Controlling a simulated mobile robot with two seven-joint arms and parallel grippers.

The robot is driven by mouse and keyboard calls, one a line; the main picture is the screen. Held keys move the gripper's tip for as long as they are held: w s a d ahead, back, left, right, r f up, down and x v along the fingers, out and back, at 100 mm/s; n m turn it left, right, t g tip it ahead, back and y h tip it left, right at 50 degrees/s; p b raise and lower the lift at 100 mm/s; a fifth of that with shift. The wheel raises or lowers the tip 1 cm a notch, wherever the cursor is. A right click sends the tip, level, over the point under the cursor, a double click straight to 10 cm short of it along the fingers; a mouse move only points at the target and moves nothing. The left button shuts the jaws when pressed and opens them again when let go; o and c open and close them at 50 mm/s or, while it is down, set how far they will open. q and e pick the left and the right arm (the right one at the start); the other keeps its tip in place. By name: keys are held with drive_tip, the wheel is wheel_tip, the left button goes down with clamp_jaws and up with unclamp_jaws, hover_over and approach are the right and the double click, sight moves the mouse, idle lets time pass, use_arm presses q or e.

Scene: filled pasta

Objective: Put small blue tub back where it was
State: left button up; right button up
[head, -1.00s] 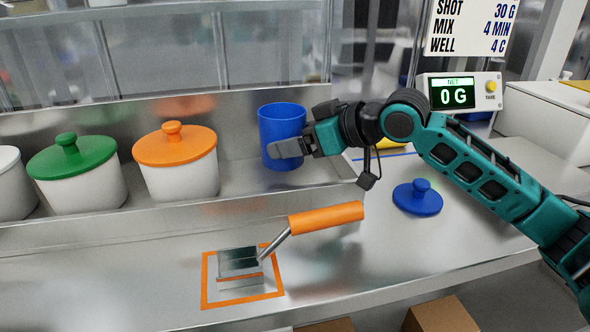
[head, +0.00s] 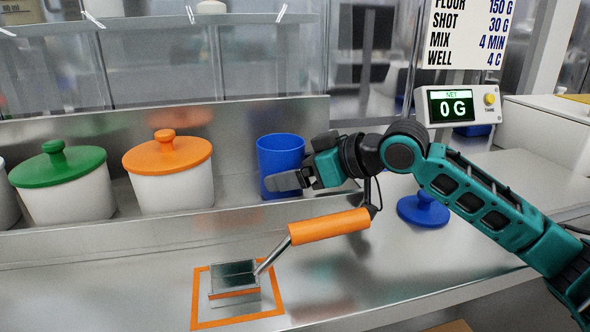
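The small blue tub (head: 280,153) is upright at the back ledge, right of the orange-lidded pot. My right gripper (head: 288,180) comes in from the right and is shut on the tub, with one grey finger across its front lower side. The other finger is hidden behind the tub. I cannot tell whether the tub's bottom touches the ledge (head: 235,199). My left gripper is not in view.
An orange-lidded pot (head: 170,188) and a green-lidded pot (head: 70,198) stand left on the ledge. A scoop with an orange handle (head: 328,226) rests at an orange square outline (head: 200,311). A blue lid (head: 423,212) lies on the counter near the scale display (head: 460,106).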

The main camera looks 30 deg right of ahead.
drive_tip(key=shift+o, duration=0.8)
drive_tip(key=shift+r, duration=0.15)
drive_tip(key=v, duration=0.5)
drive_tip(key=shift+s+d, duration=0.2)
drive_tip(key=shift+b+v, duration=0.8)
drive_tip(key=shift+v, duration=2.45)
drive_tip(key=shift+a+r, duration=0.1)
